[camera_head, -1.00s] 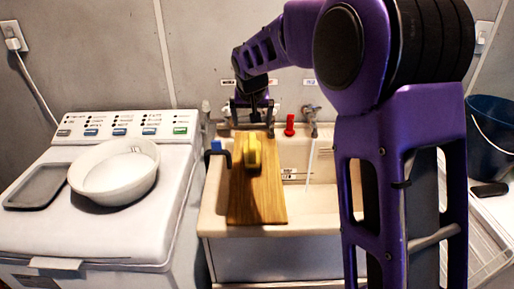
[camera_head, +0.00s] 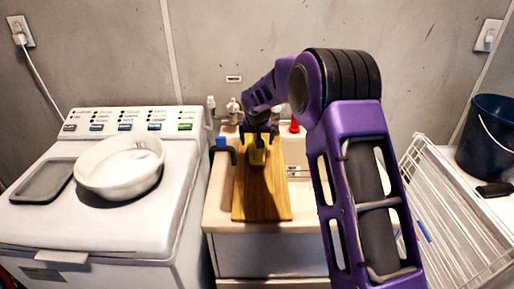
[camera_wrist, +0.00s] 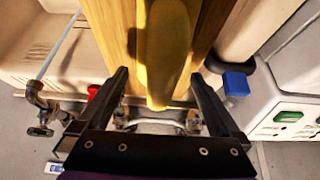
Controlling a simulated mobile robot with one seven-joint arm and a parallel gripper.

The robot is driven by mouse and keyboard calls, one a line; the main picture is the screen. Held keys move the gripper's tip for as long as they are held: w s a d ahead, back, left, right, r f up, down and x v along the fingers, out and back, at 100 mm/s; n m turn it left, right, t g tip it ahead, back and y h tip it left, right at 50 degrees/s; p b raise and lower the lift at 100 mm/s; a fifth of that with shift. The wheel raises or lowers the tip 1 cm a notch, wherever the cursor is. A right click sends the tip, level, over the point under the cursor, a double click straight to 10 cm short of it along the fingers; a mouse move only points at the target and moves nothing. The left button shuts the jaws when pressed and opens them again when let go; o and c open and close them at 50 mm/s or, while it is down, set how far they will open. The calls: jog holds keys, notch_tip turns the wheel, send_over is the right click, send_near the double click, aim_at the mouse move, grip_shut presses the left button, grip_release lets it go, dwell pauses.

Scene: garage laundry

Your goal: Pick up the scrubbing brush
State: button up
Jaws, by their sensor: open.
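A yellow object, which looks like the scrubbing brush (camera_head: 257,157), lies on a wooden board (camera_head: 265,200) set across the sink. In the wrist view the brush (camera_wrist: 167,50) is long and smooth, running lengthwise between the fingers; no bristles show. My gripper (camera_wrist: 160,78) is open, with one finger on each side of the brush's near end. In the head view my gripper (camera_head: 258,138) is over the far end of the brush and partly hides it. I cannot tell whether the fingers touch it.
A washing machine (camera_head: 100,215) with a white bowl (camera_head: 118,175) and a dark tray (camera_head: 42,181) stands at left. A blue-topped fixture (camera_head: 222,144) is beside the board. A red-handled tap (camera_head: 294,126) is behind the sink. A white rack (camera_head: 455,215) and dark bucket (camera_head: 490,135) are at right.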

jog(key=shift+x, duration=0.9)
jog(key=shift+c, duration=0.2)
jog(key=c, duration=1.5)
jog(key=shift+o, duration=0.2)
notch_tip(320, 180, up, 10)
jog(key=shift+r, duration=0.1)
